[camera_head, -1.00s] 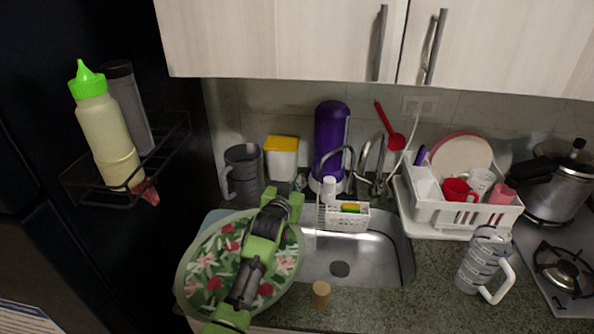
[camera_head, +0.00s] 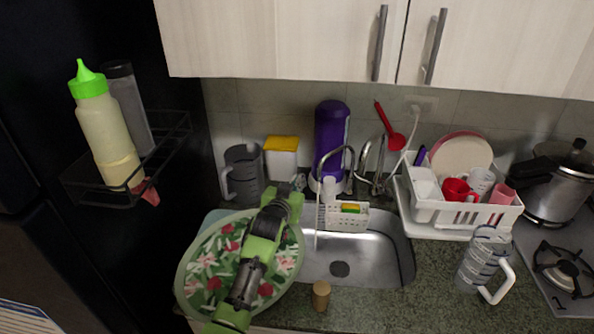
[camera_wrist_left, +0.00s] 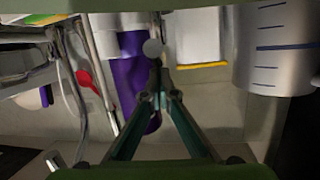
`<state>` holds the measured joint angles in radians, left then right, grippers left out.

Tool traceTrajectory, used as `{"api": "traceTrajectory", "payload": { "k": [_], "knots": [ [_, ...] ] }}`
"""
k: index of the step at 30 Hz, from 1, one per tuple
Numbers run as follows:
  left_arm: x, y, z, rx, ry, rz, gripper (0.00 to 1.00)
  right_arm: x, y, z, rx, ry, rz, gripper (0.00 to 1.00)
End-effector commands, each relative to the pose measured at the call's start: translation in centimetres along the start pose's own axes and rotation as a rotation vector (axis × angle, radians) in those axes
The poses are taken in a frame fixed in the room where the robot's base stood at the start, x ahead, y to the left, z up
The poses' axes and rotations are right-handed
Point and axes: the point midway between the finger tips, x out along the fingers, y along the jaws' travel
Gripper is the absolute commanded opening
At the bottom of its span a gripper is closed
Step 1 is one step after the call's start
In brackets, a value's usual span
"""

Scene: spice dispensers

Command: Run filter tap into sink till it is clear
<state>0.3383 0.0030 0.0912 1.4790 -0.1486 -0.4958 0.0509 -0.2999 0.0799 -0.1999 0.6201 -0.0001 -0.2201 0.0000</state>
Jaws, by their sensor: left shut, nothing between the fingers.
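A purple filter (camera_head: 331,135) stands upright against the back wall behind the sink (camera_head: 378,255). A curved metal spout (camera_head: 345,150) rises in front of it, and a second curved tap (camera_head: 366,165) stands just right. A thin, pale vertical line, which looks like a water stream (camera_head: 317,228), drops from the left spout toward the sink; its clarity is too small to judge. My left gripper (camera_head: 298,184) is shut and empty, left of the spout and near the filter's base. The left wrist view shows its closed fingers (camera_wrist_left: 157,85) with the purple filter (camera_wrist_left: 130,75) beyond. My right gripper is not in view.
A floral tray (camera_head: 205,270) lies under my left arm. A grey measuring jug (camera_head: 243,170) and yellow-lidded container (camera_head: 282,158) stand behind it. A white sponge caddy (camera_head: 347,222) sits at the sink's back edge. A dish rack (camera_head: 465,215) and clear jug (camera_head: 482,260) stand right.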

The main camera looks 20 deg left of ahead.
Motion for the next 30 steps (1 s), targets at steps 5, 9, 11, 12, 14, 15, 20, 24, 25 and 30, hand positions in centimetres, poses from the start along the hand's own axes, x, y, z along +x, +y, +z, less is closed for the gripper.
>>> {"api": "traceTrajectory", "payload": {
  "k": [5, 9, 11, 12, 14, 15, 20, 24, 25, 30],
  "knots": [
    [0.0, 0.0, 0.4, 0.000, -0.007, 0.001, 0.00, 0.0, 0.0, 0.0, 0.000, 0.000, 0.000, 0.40],
    [0.0, 0.0, 0.4, 0.000, -0.007, 0.001, 0.00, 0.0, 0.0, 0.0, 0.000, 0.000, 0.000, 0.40],
    [0.0, 0.0, 0.4, 0.000, -0.007, 0.001, 0.00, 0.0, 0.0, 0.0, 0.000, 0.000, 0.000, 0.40],
    [0.0, 0.0, 0.4, 0.000, -0.007, 0.001, 0.00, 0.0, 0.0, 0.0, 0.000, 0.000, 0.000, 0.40],
    [0.0, 0.0, 0.4, 0.000, -0.007, 0.001, 0.00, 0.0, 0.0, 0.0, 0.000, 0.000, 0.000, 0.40],
    [0.0, 0.0, 0.4, 0.000, -0.007, 0.001, 0.00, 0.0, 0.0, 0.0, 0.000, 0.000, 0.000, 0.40],
    [0.0, 0.0, 0.0, 0.000, -0.007, 0.001, 0.00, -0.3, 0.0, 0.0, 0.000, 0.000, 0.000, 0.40],
    [-0.1, -0.2, -1.8, 0.000, -0.003, 0.000, 0.00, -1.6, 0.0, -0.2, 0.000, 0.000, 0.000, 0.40],
    [-0.1, -0.3, -2.3, 0.000, -0.003, 0.000, 0.00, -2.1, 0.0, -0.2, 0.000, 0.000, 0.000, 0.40],
    [-0.5, -0.5, -3.5, 0.000, -0.006, 0.001, 0.00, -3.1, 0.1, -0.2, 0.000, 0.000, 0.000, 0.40]
  ]
}}
